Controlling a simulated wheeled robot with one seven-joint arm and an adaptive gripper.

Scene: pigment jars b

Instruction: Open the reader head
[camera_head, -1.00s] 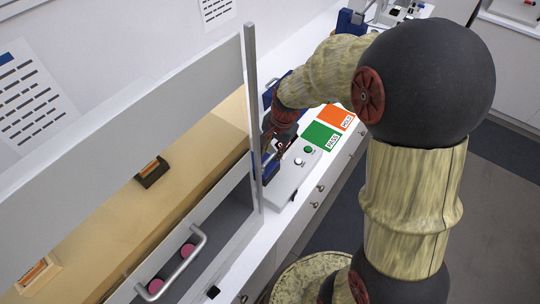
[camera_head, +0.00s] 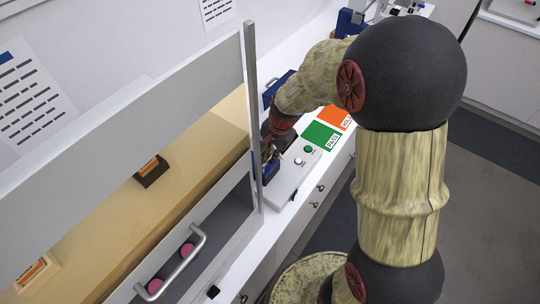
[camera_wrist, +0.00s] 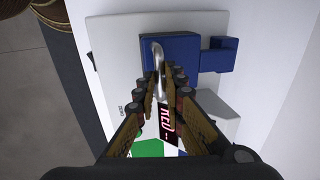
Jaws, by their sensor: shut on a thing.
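The reader is a pale flat unit (camera_head: 296,178) on the white counter, with a green and a white button. Its blue head shows in the wrist view as a block (camera_wrist: 184,48) with a blue bracket at its right side. A dark display with red characters (camera_wrist: 167,122) lies partly behind the fingers. In the head view my gripper (camera_head: 268,152) and much of the blue head are hidden by the arm and the cabinet frame.
A glass-fronted cabinet with a grey sash post (camera_head: 252,120) stands close left of the gripper. Green (camera_head: 320,135) and orange (camera_head: 335,116) cards lie on the counter beyond the reader. A blue box (camera_head: 275,88) sits at the back. Drawers with knobs line the front.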

